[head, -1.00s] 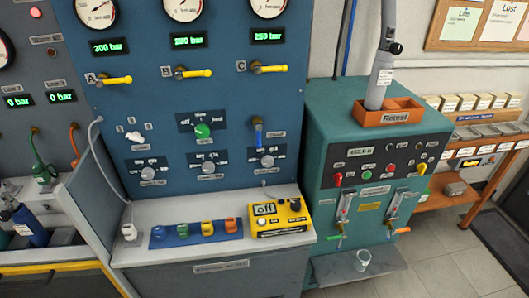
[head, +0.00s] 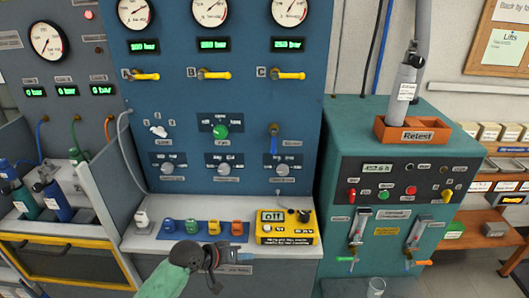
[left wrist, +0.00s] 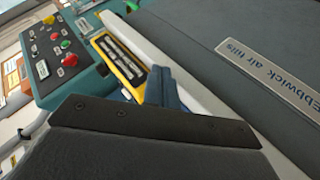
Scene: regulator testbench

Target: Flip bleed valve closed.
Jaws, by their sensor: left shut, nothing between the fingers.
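A blue lever (head: 274,137) hangs straight down from a fitting on the blue panel, right of the green knob. It looks like the bleed valve, but the small label beside it is too blurred to read. My left gripper (head: 242,257) is low in the head view, in front of the bench's front face and well below the lever. It is shut and empty. Its blue fingers (left wrist: 166,90) also show in the left wrist view, over the bench edge. My right gripper is not in view.
A yellow meter reading "Off" (head: 287,229) and a blue strip with several coloured pieces (head: 207,228) lie on the bench shelf. Three yellow levers (head: 214,75) sit higher on the panel. The teal Retest cabinet (head: 345,130) stands to the right. Space before the panel is clear.

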